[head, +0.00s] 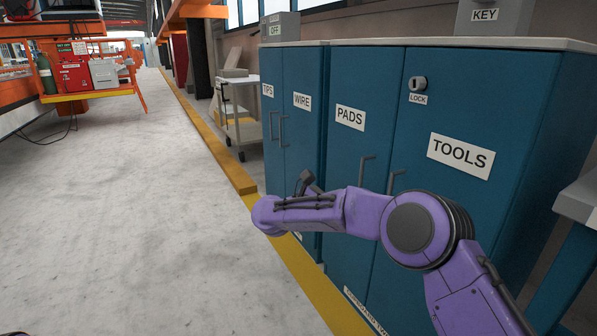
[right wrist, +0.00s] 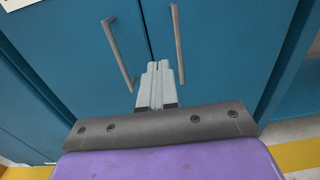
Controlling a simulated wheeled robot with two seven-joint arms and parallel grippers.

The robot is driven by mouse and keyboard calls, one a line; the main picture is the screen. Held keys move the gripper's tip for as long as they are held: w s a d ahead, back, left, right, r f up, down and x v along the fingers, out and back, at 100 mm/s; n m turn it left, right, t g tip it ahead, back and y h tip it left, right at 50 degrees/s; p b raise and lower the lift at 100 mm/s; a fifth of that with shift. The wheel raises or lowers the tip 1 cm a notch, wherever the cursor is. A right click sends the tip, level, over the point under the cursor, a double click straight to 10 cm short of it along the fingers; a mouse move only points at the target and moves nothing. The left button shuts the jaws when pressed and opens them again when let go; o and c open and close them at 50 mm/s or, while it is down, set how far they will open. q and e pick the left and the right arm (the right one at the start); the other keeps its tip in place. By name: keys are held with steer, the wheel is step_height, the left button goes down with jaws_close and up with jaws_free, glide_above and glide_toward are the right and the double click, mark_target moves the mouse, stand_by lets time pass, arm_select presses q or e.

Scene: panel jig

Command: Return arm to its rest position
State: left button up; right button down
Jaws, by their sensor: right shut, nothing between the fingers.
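My right arm (head: 415,230), purple with dark joints, reaches in from the lower right of the head view, in front of the blue cabinets. Its gripper cannot be made out there. In the right wrist view my right gripper (right wrist: 157,72) is shut and empty. Its grey fingers point at the blue doors, near the gap between two bar handles, a left one (right wrist: 118,55) and a right one (right wrist: 178,45). I see no clear contact with either handle. My left gripper is not in view.
The blue cabinet doors labelled PADS (head: 345,90) and TOOLS (head: 470,100) look closed, close beside my arm. The TIPS and WIRE cabinet (head: 300,75) stands farther back. A cart (head: 238,110) is beyond it. The grey floor (head: 130,220) left of the yellow strip is clear.

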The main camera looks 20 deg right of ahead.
steer(key=w+a+f+n+t+y, duration=0.1)
steer(key=a+f+n+t+y, duration=0.2)
steer(key=f+n+t, duration=0.7)
steer(key=w+a+f+n+t+y, duration=0.1)
steer(key=a+f+n+t+y, duration=0.25)
steer(key=n, duration=1.35)
steer(key=s+f+n+g+y, duration=0.8)
steer(key=s+f+n, duration=0.8)
steer(key=s+f, duration=0.9)
steer(key=s+d+f+n+g+p, duration=0.1)
steer(key=s+d+f+g, duration=0.15)
steer(key=s, duration=0.75)
steer(key=s+d+f+n+g, duration=0.1)
steer(key=s+d+n+g, duration=0.15)
steer(key=s, duration=0.75)
step_height(320, 180, up, 33)
steer(key=w+p, duration=0.1)
steer(key=p, duration=3.1)
steer(key=shift+w+a+m+p, duration=0.2)
steer(key=shift+m+p, duration=0.2)
steer(key=shift+m, duration=0.05)
